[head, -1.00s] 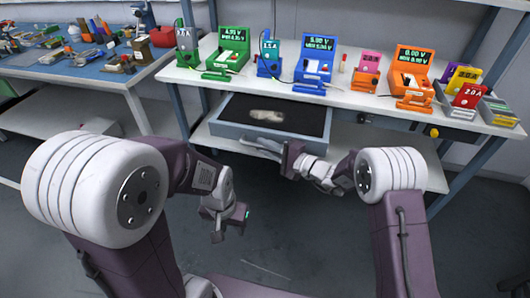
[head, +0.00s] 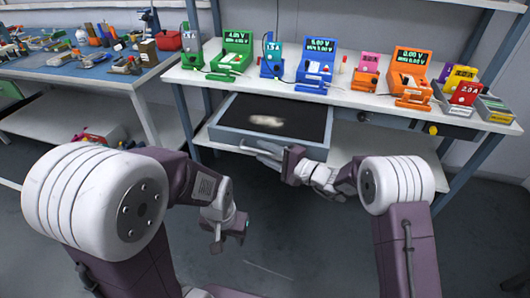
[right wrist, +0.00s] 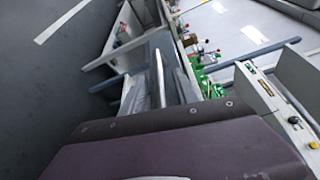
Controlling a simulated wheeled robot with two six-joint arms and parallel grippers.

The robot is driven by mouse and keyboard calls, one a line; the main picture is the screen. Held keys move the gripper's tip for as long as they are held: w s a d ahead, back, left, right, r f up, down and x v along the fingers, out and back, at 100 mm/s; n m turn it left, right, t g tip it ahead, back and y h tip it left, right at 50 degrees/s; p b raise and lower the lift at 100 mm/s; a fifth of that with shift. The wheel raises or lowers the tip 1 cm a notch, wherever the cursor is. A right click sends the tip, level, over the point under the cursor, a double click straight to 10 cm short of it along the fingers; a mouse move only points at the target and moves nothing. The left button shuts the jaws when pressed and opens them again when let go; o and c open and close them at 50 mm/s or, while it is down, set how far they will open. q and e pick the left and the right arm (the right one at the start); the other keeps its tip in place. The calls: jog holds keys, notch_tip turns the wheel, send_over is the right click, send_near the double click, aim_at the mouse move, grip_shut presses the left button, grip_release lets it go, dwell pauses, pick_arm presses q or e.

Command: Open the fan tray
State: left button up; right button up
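The fan tray (head: 228,135) is a grey drawer under the bench in the head view. It stands pulled out toward me, with a dark inside and a pale, blurred item (head: 266,121) lying in it. My right gripper (head: 268,152) is at the front of the tray, by its pale handle bar. Whether its fingers are closed on the bar is hidden. In the right wrist view my gripper's body fills the bottom and a pale bar shows ahead of it. My left gripper (head: 229,233) hangs low over the floor, empty, with its fingers apart.
The white bench top (head: 345,92) above the tray carries several coloured meters, such as the blue one (head: 316,66) and the orange one (head: 408,76). A yellow knob (head: 433,129) sticks out at right. A cluttered blue table (head: 90,70) stands at left. Floor before the tray is clear.

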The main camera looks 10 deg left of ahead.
jog(key=p+v, duration=0.1)
jog(key=v, duration=0.7)
jog(key=shift+r+p, duration=0.1)
jog(key=shift+p, duration=0.2)
jog(key=shift+s+d, duration=0.25)
jog(key=shift+d, duration=0.2)
